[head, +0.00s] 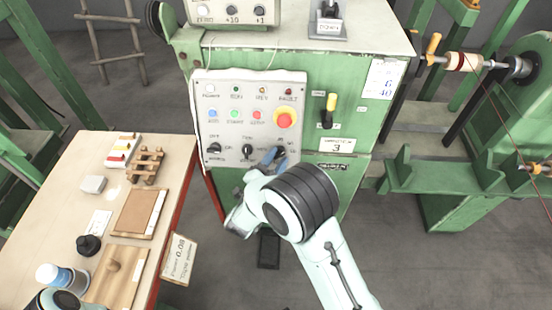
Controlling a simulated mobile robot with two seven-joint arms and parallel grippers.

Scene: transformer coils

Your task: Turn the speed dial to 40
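The control panel (228,124) is a pale plate on the front of the green machine. Its bottom row has black knobs: one at the left (214,148), one in the middle (247,151) and one at the right (281,151) with small marks around it, too small to read. I cannot read which is labelled speed. My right gripper (273,158) is at the right knob, its blue-grey fingers overlapping it. Whether they grip the knob or only touch it is not clear. My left arm shows only at the bottom left corner; its gripper is out of view.
A red emergency button (284,120) and a yellow-handled lever (330,106) sit close above and right of my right gripper. Coloured buttons fill the upper panel. A wooden table (60,185) with small parts stands left. A green winding machine (450,172) stands right.

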